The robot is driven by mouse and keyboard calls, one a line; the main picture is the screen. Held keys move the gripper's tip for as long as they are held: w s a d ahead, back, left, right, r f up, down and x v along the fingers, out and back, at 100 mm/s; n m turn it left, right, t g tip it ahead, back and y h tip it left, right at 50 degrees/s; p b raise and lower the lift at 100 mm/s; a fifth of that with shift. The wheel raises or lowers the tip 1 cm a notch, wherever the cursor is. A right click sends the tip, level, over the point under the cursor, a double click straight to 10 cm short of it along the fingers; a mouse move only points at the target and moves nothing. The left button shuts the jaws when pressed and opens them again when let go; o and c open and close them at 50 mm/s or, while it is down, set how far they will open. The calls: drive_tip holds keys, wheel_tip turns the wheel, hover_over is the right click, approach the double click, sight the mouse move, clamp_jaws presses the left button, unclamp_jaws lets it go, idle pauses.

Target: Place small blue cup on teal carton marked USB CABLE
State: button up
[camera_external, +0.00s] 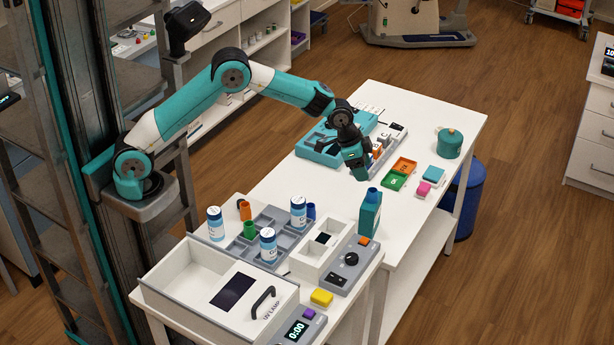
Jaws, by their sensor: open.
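A teal carton (370,219) stands upright near the right edge of the near white bench; its lettering is too small to read. A small blue cup-shaped piece (373,195) is on its top, seemingly upright. Another small blue piece (311,211) stands partly hidden behind a white jar with a blue cap, at the grey tray; I cannot tell if it is also a cup. My gripper (362,176) points down, just above and a little left of the carton and the blue piece on it. It is open, and nothing shows between its fingers.
The grey compartment tray (272,213) holds several white jars, a green cup (250,229) and, nearby, an orange cup (245,210). A grey knob box (348,266) stands in front of the carton. A teal pot (449,143) stands beyond.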

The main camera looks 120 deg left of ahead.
drive_tip(key=s+d+r+g, duration=0.1)
drive_tip(key=s+d+r, duration=0.5)
drive_tip(key=d+r, duration=0.25)
drive_tip(key=s+d+r+n+g+y, duration=0.1)
drive_tip(key=s+d, duration=0.6)
drive_tip(key=s, duration=0.5)
drive_tip(key=s+d+r+n+g+y, duration=0.1)
drive_tip(key=s+d+g, duration=0.1)
drive_tip(key=s+d, duration=0.6)
drive_tip(key=s, duration=0.5)
drive_tip(key=shift+r+n, duration=0.3)
drive_tip(key=shift+r, duration=0.05)
drive_tip(key=shift+d, duration=0.1)
